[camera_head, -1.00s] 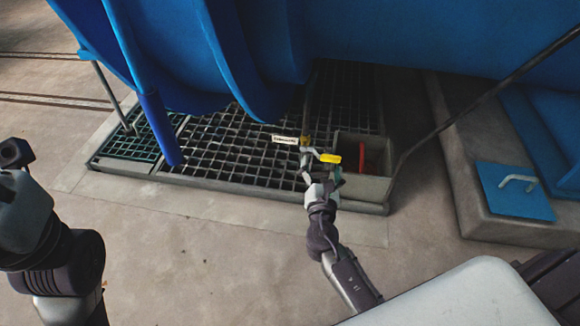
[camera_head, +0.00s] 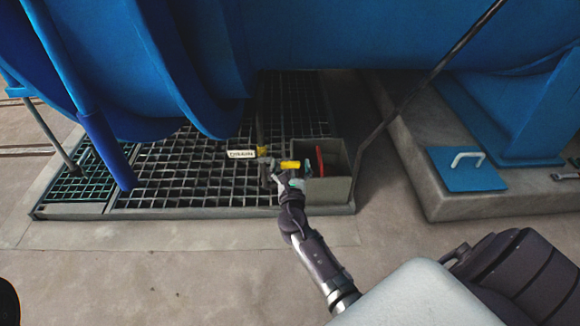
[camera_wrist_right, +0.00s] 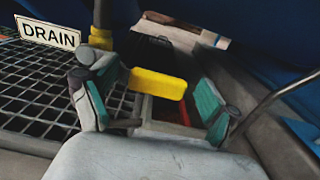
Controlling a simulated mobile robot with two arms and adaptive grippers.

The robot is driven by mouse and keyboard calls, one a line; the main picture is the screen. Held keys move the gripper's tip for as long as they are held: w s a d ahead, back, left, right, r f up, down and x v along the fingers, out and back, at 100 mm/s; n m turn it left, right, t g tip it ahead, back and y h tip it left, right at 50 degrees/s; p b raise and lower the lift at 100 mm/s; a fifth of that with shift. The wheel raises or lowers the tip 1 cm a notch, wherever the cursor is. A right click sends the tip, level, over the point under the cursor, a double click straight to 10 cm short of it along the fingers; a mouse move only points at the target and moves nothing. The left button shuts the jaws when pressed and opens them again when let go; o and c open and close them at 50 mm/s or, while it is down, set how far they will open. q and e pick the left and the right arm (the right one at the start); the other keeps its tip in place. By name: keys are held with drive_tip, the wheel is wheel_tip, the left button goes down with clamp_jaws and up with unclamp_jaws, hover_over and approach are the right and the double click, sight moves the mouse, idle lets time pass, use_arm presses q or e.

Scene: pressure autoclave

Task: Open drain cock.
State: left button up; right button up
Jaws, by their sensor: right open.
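The drain cock's yellow handle (camera_head: 290,165) stands beside a white DRAIN sign (camera_head: 241,154) under the blue vessel. In the right wrist view the yellow handle (camera_wrist_right: 158,84) lies between the two teal-padded fingers of my right gripper (camera_wrist_right: 155,100), with gaps on either side. The DRAIN sign (camera_wrist_right: 48,33) is at the upper left there. My right gripper (camera_head: 286,178) is open at the handle in the head view. The cock's body is mostly hidden by the gripper. My left gripper is out of view.
A floor grating (camera_head: 180,180) lies beneath the cock. A concrete box (camera_head: 328,190) with a red item (camera_head: 320,160) inside stands right of it. The blue vessel (camera_head: 330,35) hangs low overhead. A dark rod (camera_head: 420,90) slopes down at the right.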

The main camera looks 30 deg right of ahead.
drive_tip(key=shift+w+d, duration=0.25)
drive_tip(key=shift+w, duration=0.2)
clamp_jaws()
drive_tip(key=shift+r, duration=0.15)
